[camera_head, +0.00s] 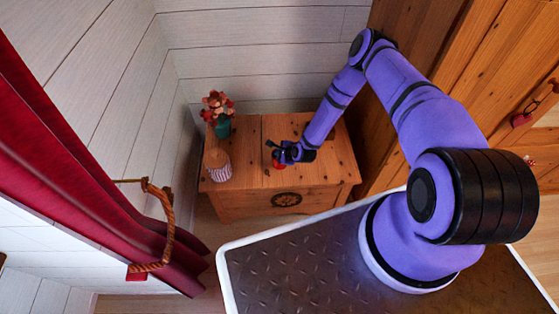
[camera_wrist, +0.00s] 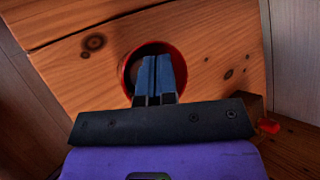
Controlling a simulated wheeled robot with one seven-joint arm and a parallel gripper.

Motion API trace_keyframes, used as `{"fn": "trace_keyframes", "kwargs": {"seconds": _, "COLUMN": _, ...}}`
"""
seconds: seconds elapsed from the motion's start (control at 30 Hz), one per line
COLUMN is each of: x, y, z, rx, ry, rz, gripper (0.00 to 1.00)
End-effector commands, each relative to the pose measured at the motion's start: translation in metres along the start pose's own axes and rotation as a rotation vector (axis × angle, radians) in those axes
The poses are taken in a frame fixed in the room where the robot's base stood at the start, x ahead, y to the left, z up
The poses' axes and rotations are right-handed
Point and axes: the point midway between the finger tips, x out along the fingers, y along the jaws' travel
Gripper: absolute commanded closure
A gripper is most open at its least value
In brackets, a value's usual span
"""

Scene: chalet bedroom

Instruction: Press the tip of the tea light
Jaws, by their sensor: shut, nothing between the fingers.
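The tea light appears to be the small round red thing (camera_head: 278,163) on top of the wooden chest. In the wrist view its red rim (camera_wrist: 184,68) shows around my fingers, with a dark inside. My gripper (camera_head: 273,150) is shut and empty, with its fingers side by side. In the wrist view the shut fingers (camera_wrist: 156,60) lie over the middle of the red rim and hide the tip of the tea light. I cannot tell whether the fingers touch it.
The wooden chest (camera_head: 245,182) stands against the plank wall. On its left side are a striped cup-like thing (camera_head: 217,165) and a teal pot (camera_head: 222,128) with red flowers. A wooden cabinet (camera_head: 400,25) stands to the right. A red curtain (camera_head: 85,160) hangs at the left.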

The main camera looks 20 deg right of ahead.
Motion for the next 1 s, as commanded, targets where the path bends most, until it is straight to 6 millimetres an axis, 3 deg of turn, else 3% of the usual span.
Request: {"fn": "trace_keyframes", "kwargs": {"seconds": 1.0, "x": 0.0061, "y": 0.0049, "z": -0.0047, "rx": 0.000, "ry": 0.000, "rz": 0.001, "gripper": 1.00}}
